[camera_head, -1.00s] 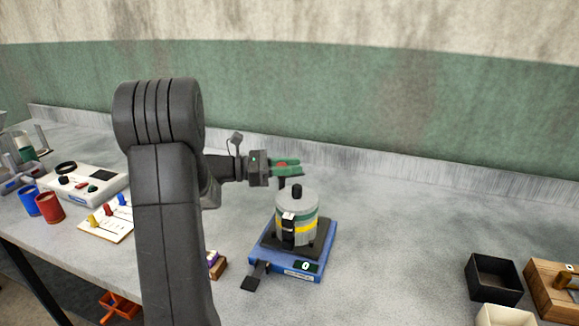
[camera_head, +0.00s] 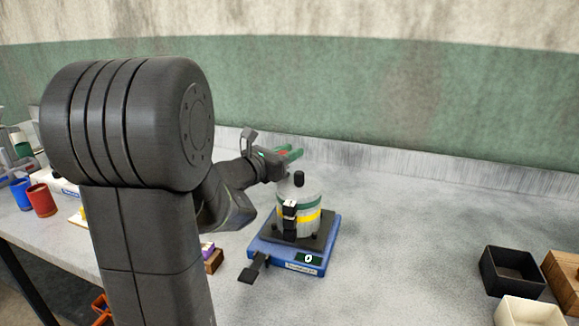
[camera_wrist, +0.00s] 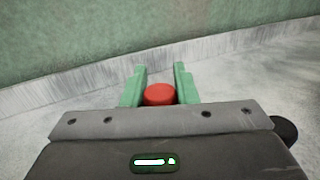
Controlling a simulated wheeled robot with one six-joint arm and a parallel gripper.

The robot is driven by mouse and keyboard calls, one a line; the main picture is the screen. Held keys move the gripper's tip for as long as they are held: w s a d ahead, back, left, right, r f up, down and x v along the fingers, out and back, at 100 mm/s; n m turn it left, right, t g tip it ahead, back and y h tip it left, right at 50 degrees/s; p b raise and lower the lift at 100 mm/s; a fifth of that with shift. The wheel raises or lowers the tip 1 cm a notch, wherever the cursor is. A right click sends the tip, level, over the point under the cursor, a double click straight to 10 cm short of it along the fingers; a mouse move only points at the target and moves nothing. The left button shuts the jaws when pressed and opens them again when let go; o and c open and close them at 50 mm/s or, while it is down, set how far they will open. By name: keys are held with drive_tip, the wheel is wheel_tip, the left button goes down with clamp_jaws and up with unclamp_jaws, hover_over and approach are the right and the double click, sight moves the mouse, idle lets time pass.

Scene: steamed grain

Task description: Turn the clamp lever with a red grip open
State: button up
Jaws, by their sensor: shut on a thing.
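My gripper (camera_head: 289,154) has green fingers and is at the back left of the silver pot (camera_head: 298,194), above the blue base. In the wrist view the fingers (camera_wrist: 158,88) stand on both sides of the round red grip (camera_wrist: 160,94) and are shut on it. The red grip shows only as a small patch between the fingers in the head view. The lever's shaft is mostly hidden behind the pot and my wrist. The pot has green and yellow bands, a black knob (camera_head: 299,179) and a dark front latch (camera_head: 289,222).
The blue base (camera_head: 313,268) has a display reading 0 and a black pedal (camera_head: 252,273) at its front left. A black box (camera_head: 512,271) and a cream box (camera_head: 530,312) stand at the right. Red (camera_head: 40,200) and blue (camera_head: 20,193) cups are at the left.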

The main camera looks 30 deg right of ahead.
drive_tip(key=shift+f+n+t+y+b, duration=0.2)
drive_tip(key=shift+n+t+y+b, duration=0.3)
drive_tip(key=shift+t+b, duration=0.55)
drive_tip(key=shift+w+a+r+n+t+b, duration=0.15)
drive_tip(key=shift+r+n+t+b, duration=0.1)
drive_tip(key=shift+n+b, duration=0.2)
drive_tip(key=o, duration=1)
drive_tip(key=v, duration=1.3)
drive_tip(key=shift+a+p, duration=0.3)
drive_tip(key=shift+p, duration=0.05)
drive_tip(key=x, duration=1.3)
drive_tip(key=shift+d+b, duration=0.4)
